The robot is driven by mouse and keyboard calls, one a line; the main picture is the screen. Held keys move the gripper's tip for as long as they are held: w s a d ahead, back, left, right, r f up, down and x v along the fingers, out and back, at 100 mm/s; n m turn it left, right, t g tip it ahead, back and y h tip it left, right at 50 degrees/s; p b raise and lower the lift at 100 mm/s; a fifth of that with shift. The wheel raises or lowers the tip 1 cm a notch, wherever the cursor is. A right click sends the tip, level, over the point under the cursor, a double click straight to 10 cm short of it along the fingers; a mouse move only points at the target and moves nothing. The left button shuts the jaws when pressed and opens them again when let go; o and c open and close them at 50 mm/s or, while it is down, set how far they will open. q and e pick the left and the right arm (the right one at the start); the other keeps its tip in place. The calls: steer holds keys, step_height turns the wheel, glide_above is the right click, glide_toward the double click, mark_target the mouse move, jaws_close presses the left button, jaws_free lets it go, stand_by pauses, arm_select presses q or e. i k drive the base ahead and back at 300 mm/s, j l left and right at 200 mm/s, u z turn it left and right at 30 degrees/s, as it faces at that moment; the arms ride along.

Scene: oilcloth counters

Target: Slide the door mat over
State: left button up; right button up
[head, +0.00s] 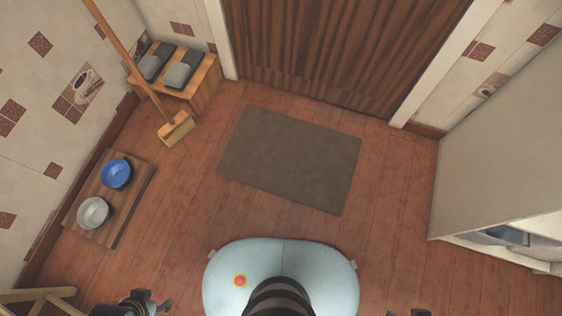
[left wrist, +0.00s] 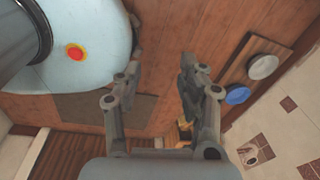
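The door mat (head: 290,160) is a flat grey-brown rectangle, lying slightly askew on the wooden floor in front of my base. It also shows in the left wrist view (left wrist: 82,107), partly hidden behind a finger. My left gripper (head: 154,302) is at the bottom left of the head view, well apart from the mat. In the left wrist view its two fingers (left wrist: 160,68) are spread with nothing between them. My right gripper (head: 408,313) barely shows at the bottom edge, and its fingers cannot be made out.
A brown curtained doorway (head: 340,50) is behind the mat. A broom (head: 176,129) leans by a wooden bench (head: 205,85). A board (head: 130,208) with a blue bowl (head: 116,173) and a grey bowl (head: 93,212) is at left. A pale cabinet (head: 500,150) stands right. Floor around the mat is clear.

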mark_target(311, 165)
steer(key=z, duration=0.45)
steer(key=j+z, duration=0.1)
steer(key=z, duration=0.75)
steer(key=j+z, duration=0.1)
steer(key=z, duration=0.35)
steer(key=k+z, duration=0.1)
steer(key=z, duration=0.75)
steer(key=k+j, duration=0.2)
steer(key=k, duration=0.15)
steer(key=k+j+z, duration=0.15)
steer(key=k, duration=0.25)
steer(key=k+j, duration=0.25)
steer(key=k, duration=0.15)
steer(key=z, duration=0.05)
